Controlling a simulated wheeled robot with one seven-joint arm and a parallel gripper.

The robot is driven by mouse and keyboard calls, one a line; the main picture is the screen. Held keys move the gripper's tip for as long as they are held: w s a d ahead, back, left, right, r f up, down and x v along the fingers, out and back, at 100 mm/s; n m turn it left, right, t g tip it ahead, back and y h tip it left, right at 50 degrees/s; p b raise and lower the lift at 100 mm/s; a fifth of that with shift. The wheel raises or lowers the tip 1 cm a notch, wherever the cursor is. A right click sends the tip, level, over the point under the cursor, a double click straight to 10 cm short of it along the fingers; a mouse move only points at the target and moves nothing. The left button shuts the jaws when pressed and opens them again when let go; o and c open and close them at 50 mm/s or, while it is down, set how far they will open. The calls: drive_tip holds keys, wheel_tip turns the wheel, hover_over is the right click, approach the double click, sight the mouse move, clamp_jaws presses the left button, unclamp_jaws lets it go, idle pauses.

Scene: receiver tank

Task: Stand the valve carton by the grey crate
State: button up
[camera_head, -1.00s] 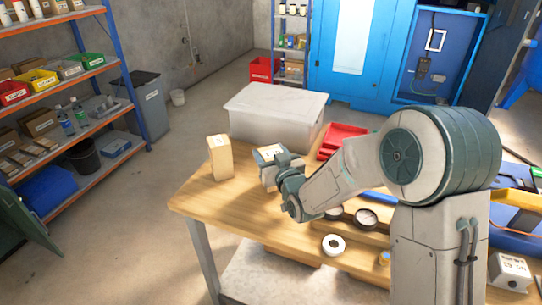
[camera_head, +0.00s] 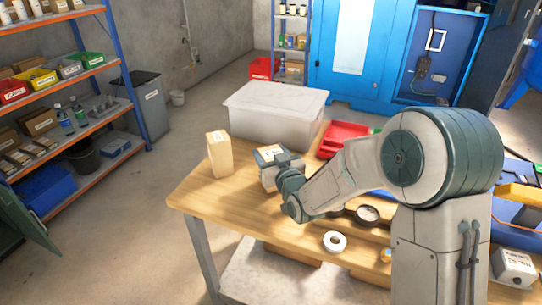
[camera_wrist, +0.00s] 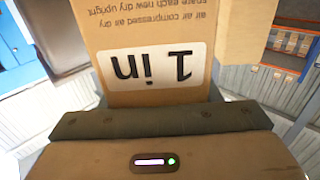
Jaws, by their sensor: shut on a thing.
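My gripper (camera_head: 283,168) is shut on a tan carton (camera_head: 268,153) with a white label on its upper face. It is over or on the wooden bench; I cannot tell whether its base touches. In the wrist view the carton (camera_wrist: 150,20) fills the space beyond the dark jaws (camera_wrist: 160,120), and its "1 in" label reads upside down. The grey crate (camera_head: 275,118), large and lidded, stands just behind the held carton, with a small gap visible. My gripper hides part of the carton's right side.
A second tan carton (camera_head: 220,155) stands upright at the bench's left edge, left of the held one. A red tray (camera_head: 345,138) lies to the right of the crate. A white tape roll (camera_head: 335,241) and a round gauge (camera_head: 367,215) lie nearer. Bare wood (camera_head: 225,195) is at the front left.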

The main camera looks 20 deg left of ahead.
drive_tip(key=o, duration=1.4)
drive_tip(key=shift+f, duration=0.3)
drive_tip(key=shift+s+f, duration=0.1)
drive_tip(key=shift+r+p, duration=0.4)
drive_tip(key=shift+p, duration=0.45)
drive_tip(key=v, duration=1.1)
drive_tip(key=shift+s+d+r+b, duration=0.25)
drive_tip(key=shift+d+r+b, duration=0.1)
drive_tip(key=shift+r+b, duration=0.05)
